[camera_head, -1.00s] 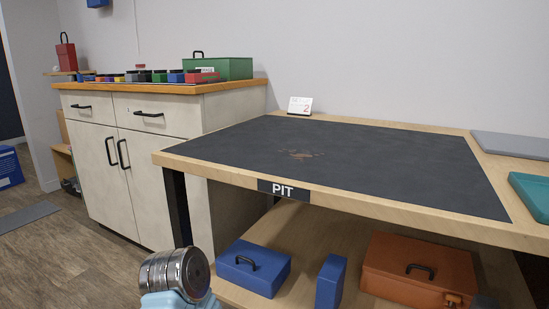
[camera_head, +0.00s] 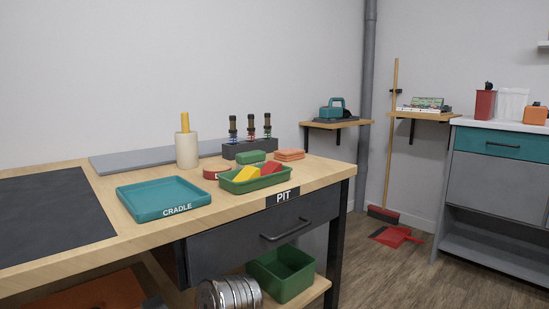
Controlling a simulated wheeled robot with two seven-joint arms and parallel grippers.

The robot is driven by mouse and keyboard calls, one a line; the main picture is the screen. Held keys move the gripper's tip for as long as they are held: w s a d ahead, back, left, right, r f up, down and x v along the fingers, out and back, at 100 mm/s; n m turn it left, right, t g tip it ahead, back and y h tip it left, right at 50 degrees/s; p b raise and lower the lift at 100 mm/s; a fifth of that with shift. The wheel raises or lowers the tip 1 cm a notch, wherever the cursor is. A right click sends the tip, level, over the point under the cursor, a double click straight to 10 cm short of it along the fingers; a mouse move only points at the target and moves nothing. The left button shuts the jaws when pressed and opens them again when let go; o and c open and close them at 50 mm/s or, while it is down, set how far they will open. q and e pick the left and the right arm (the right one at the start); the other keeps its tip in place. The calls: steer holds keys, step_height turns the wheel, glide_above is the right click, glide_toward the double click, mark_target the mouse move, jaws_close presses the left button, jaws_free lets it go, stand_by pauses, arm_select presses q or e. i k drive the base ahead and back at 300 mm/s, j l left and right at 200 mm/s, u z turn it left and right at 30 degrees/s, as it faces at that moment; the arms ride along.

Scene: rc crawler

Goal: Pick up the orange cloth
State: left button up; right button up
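The orange cloth (camera_head: 290,154) lies folded in a small flat stack on the wooden workbench (camera_head: 322,172), near its back right corner. It sits just behind and right of a green tray (camera_head: 254,183) holding yellow and red items. Nothing covers the cloth. Neither of my grippers is in view.
A drawer (camera_head: 265,237) and a green bin (camera_head: 281,272) are below.

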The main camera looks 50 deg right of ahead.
mark_target(289, 154)
steer(key=z, duration=1.7)
steer(key=k+z, duration=0.1)
